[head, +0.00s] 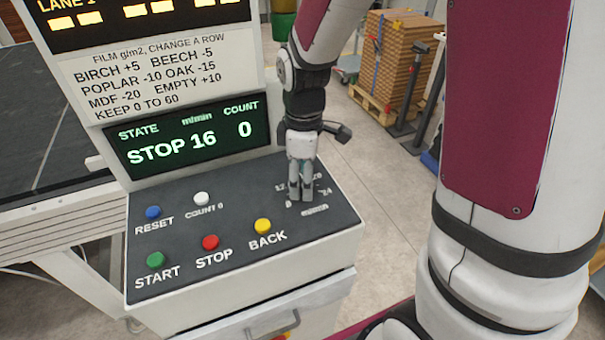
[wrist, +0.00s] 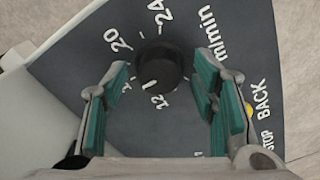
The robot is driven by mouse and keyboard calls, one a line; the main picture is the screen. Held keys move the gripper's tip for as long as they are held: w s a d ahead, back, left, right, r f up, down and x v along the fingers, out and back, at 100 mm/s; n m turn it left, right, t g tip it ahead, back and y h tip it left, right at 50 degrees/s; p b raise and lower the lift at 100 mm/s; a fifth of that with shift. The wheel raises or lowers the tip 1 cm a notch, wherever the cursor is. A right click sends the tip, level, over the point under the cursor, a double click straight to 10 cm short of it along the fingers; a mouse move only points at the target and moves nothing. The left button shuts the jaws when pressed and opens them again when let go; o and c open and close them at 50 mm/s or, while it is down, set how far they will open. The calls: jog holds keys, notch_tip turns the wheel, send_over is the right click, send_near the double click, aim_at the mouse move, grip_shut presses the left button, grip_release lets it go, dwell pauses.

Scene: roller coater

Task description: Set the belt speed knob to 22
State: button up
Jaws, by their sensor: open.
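The belt speed knob (wrist: 160,64) is a round black dial on the dark sloping panel, seen between my fingers in the wrist view. A small white mark on it points to the lower left, near the 12 side of the scale. The 20 and 24 labels lie at its upper left and top. My gripper (wrist: 162,74) is open, with one green-padded finger on each side of the knob and a gap to it. In the head view my gripper (head: 301,193) points down over the panel's right part and hides the knob. The display (head: 187,138) reads STOP, 16 m/min, count 0.
Blue reset (head: 153,212), white count (head: 202,199), green start (head: 155,260), red stop (head: 210,242) and yellow back (head: 262,226) buttons sit on the panel left of my gripper. A sign (head: 150,75) above lists film changes. Stacked boards (head: 400,50) stand behind.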

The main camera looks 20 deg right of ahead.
jog(key=c, duration=1.2)
jog(key=shift+o, duration=0.2)
jog(key=shift+m, duration=0.3)
jog(key=m+p, duration=0.1)
jog(key=m, duration=0.2)
jog(key=shift+m, duration=0.3)
jog(key=m+p, duration=0.1)
jog(key=m, duration=0.3)
jog(key=shift+m, duration=0.3)
jog(key=m+p, duration=0.1)
jog(key=m, duration=0.3)
jog(key=shift+p, duration=0.4)
jog(key=shift+m+p, duration=0.65)
jog(key=shift+m, duration=1.85)
